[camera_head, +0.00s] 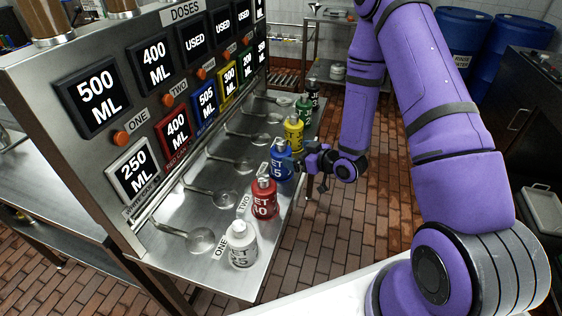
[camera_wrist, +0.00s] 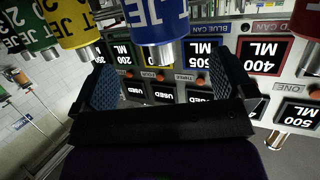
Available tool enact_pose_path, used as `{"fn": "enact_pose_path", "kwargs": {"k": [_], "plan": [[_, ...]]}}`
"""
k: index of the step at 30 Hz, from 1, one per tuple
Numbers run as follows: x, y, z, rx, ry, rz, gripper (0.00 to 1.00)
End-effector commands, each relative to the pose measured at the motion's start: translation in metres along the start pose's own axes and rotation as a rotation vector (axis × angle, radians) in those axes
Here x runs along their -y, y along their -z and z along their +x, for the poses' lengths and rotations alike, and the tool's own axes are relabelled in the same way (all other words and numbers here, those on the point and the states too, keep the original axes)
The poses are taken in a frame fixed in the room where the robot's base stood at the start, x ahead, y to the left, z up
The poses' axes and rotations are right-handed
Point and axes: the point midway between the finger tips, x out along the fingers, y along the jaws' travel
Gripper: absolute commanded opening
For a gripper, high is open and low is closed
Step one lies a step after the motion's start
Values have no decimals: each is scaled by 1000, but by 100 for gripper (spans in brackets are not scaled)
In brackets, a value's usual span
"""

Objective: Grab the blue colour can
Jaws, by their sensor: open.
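The blue can (camera_head: 280,165) stands upright on the metal shelf, between the red can (camera_head: 264,198) and the yellow can (camera_head: 293,134). My gripper (camera_head: 304,161) is at its right side in the head view, close to it. In the wrist view, which is upside down, the blue can (camera_wrist: 158,20) shows at the top, partly cut off. My open gripper (camera_wrist: 165,75) has one finger to each side of the can's line. Nothing is held. Contact between the fingers and the can cannot be told.
A white can (camera_head: 242,245) stands at the shelf's near end; green (camera_head: 304,108) and black (camera_head: 313,92) cans stand at the far end. The metal shelf (camera_head: 175,262) runs below a panel of dose displays (camera_head: 188,37). Brick floor lies right of the shelf.

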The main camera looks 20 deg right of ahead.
Motion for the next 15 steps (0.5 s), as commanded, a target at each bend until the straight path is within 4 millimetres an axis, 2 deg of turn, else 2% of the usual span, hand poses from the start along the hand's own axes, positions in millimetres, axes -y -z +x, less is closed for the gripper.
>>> {"fn": "enact_pose_path", "kwargs": {"k": [3, 11, 15], "plan": [[0, 0, 16, 1, 1, -1, 100], [0, -1, 34, 2, 0, 0, 100], [1, -1, 54, 1, 1, -1, 100]]}}
